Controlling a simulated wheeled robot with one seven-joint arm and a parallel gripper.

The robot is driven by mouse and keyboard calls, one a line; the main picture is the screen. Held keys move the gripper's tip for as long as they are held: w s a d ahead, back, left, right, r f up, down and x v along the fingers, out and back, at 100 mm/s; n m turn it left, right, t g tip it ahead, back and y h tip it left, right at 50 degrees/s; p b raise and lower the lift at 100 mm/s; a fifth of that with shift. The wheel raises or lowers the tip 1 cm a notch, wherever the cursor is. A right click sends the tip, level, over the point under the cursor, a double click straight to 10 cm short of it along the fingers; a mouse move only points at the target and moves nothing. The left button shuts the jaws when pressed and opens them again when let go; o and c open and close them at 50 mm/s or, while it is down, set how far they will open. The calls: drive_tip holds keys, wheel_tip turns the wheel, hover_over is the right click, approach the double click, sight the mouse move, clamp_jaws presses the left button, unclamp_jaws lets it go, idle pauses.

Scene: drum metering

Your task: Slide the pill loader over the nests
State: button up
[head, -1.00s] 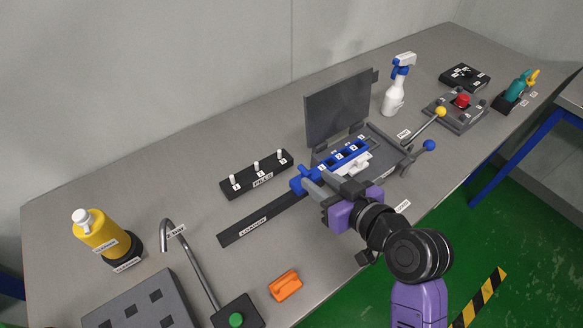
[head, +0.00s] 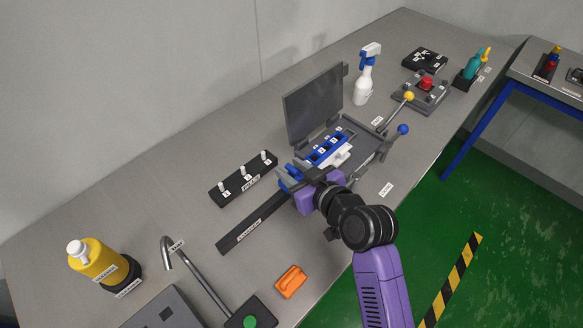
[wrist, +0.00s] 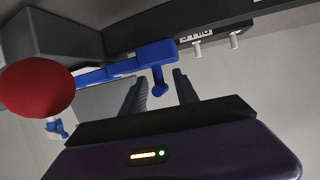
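The blue pill loader (head: 290,176) is at the right end of a dark rail labelled LOADER (head: 250,224), next to the open dark box. Blue pieces with numbered white labels (head: 326,148) lie inside the box; which part is loader and which nests is hard to tell. My gripper (head: 291,183) is at the loader's left end. In the wrist view, a blue bar (wrist: 115,69) ends in a downward stub (wrist: 158,80). My gripper's fingers (wrist: 160,90) are apart, on either side of the stub, with gaps showing. No firm contact is visible.
The box's raised lid (head: 312,104) stands behind. A PILLS rack (head: 243,180) with white pegs is to the left. Levers with a yellow knob (head: 408,96) and a blue knob (head: 403,129) stand right. An orange piece (head: 291,282) lies in front. A red rounded thing (wrist: 36,88) fills the wrist view's left.

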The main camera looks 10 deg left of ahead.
drive_tip(key=shift+c, duration=0.3)
clamp_jaws()
drive_tip(key=shift+w, duration=0.1)
idle(1.1)
